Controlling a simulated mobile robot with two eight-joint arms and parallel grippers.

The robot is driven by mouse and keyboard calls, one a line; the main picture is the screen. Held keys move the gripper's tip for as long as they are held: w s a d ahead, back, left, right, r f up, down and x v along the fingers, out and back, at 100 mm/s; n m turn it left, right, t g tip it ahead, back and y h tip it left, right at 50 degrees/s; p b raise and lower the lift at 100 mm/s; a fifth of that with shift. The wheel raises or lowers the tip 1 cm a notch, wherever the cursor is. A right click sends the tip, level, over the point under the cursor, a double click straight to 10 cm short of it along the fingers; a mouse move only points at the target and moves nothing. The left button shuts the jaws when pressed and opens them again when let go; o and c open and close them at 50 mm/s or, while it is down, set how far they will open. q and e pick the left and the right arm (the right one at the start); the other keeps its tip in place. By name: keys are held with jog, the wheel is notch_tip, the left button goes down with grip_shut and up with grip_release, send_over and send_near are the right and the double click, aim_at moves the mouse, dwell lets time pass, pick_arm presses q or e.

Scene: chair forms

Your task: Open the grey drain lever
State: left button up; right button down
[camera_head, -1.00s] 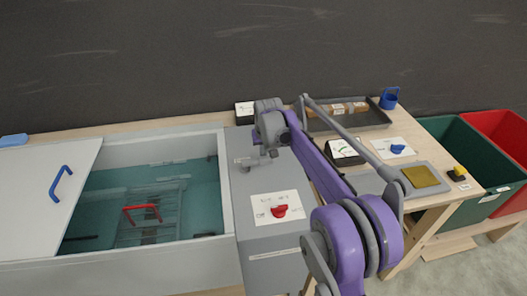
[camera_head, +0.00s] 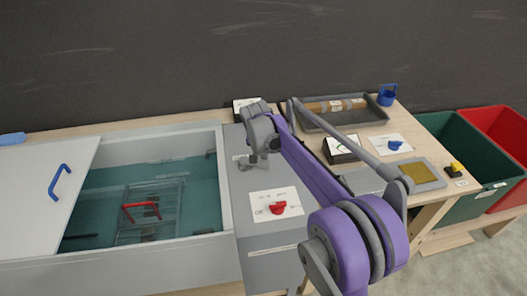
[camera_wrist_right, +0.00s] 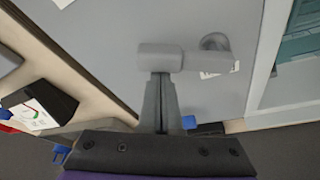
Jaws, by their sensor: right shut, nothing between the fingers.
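The grey drain lever (camera_head: 242,158) is on the grey panel just right of the basin. In the right wrist view the lever (camera_wrist_right: 208,61) is a horizontal grey bar with a thick cylindrical end on the left and a round pivot at the upper right. My right gripper (camera_head: 254,160) is right beside the lever and partly hides it. In the wrist view its shut, empty fingers (camera_wrist_right: 160,82) overlap the thick end of the lever; I cannot tell whether they touch it. My left gripper is not in view.
The basin (camera_head: 226,190) holds a wire rack with a red handle (camera_head: 141,211). A red knob (camera_head: 278,208) sits on the panel in front of the lever. A black box (camera_head: 341,150), a grey tray (camera_head: 372,116) and a blue knob (camera_head: 395,145) stand to the right.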

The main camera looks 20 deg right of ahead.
aim_at(263, 180)
jog(key=m, duration=0.1)
jog(key=s+a+m, duration=0.1)
jog(key=m, duration=0.1)
jog(key=shift+s+g+h, duration=0.25)
jog(key=shift+g+h, duration=0.05)
jog(key=shift+h, duration=0.1)
jog(key=m, duration=0.1)
jog(key=s+a+m+g+p, duration=0.1)
jog(key=m, duration=0.1)
jog(key=a+m, duration=0.1)
jog(key=shift+s+h, duration=0.3)
jog(key=shift+s, duration=0.05)
jog(key=a+m, duration=0.1)
jog(key=m, duration=0.1)
jog(key=a+m+g+p, duration=0.1)
jog(key=m, duration=0.1)
jog(key=shift+s+a+g, duration=0.15)
jog(key=shift+s+g, duration=0.15)
jog(key=shift+s, duration=0.05)
jog(key=shift+s+a+m, duration=0.1)
jog(key=shift+a+m, duration=0.2)
jog(key=shift+a, duration=0.15)
jog(key=d, duration=0.3)
jog(key=shift+s+d+p, duration=0.25)
jog(key=shift+s+p, duration=0.05)
jog(key=shift+s, duration=0.05)
jog(key=v, duration=1)
jog(key=shift+d+p, duration=0.25)
jog(key=shift+p, duration=0.05)
